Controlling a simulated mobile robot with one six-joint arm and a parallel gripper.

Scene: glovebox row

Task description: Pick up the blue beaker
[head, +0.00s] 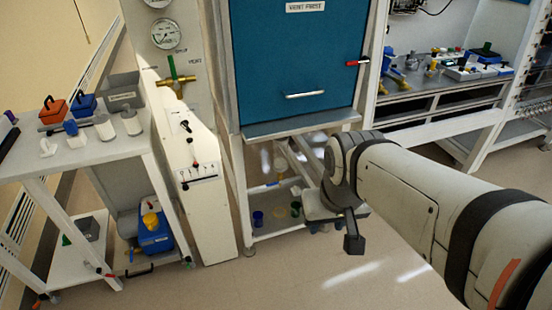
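A small dark blue cup (258,218), which looks like the blue beaker, stands on the low shelf (275,228) under the blue-doored cabinet. A small green cup (295,209) stands to its right on the same shelf. My gripper (353,243) hangs at the end of my arm, to the right of both cups in the picture and in front of the cabinet. It looks apart from the cups. Only a dark finger shape shows at its tip, so its opening is not clear. I see nothing held in it.
The blue cabinet door (295,60) is closed above the shelf. A white panel with valves (195,165) and a side table (85,152) with bottles and boxes stand left. A bench (450,88) with parts stands right. The floor (300,285) in front is clear.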

